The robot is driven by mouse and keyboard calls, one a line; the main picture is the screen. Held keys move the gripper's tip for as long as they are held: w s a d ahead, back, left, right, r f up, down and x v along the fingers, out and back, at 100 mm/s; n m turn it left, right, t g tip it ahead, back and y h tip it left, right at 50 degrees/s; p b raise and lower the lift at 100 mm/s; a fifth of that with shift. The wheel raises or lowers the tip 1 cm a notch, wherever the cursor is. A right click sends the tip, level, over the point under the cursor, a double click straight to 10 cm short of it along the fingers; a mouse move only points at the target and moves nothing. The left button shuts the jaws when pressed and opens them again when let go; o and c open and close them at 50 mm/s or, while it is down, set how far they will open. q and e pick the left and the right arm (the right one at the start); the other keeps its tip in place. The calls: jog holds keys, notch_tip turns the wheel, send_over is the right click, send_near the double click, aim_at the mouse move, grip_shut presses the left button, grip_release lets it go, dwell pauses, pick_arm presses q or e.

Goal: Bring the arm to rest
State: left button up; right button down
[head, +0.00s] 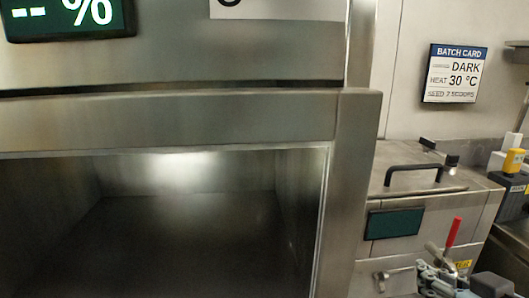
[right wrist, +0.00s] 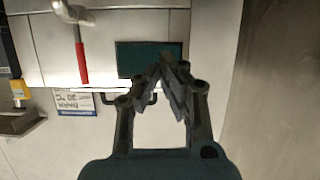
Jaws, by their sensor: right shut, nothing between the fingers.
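My right gripper (head: 434,272) shows at the bottom right of the head view, in front of the steel machine with the lid (head: 425,185). In the right wrist view its two fingers (right wrist: 168,66) come together at the tips, with nothing between them. The fingertips overlap the dark green panel (right wrist: 135,58) of the machine in that view. My left gripper is not in view.
A red-handled lever (head: 453,233) stands close to my right gripper; it also shows in the right wrist view (right wrist: 81,62). A large steel cabinet with an open, dark cavity (head: 355,190) fills the left. A batch card (head: 455,74) hangs on the wall. A yellow-topped item (head: 514,160) stands at the far right.

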jog(key=s+f+g+h, duration=0.25)
jog(key=s+g, duration=0.75)
jog(key=s, duration=1)
jog(key=s+d+f+g+b, duration=0.1)
jog(key=s+f+b, duration=0.1)
jog(key=f, duration=1.5)
jog(key=s+d+f+g+b, duration=0.1)
jog(key=s+f+b, duration=0.1)
jog(key=f, duration=1.4)
jog(key=s+f+m+g+b, duration=0.1)
jog(key=s+f+b, duration=0.1)
jog(key=s+f, duration=1.4)
jog(key=shift+s+d+y, duration=0.15)
jog(key=shift+d+y, duration=0.2)
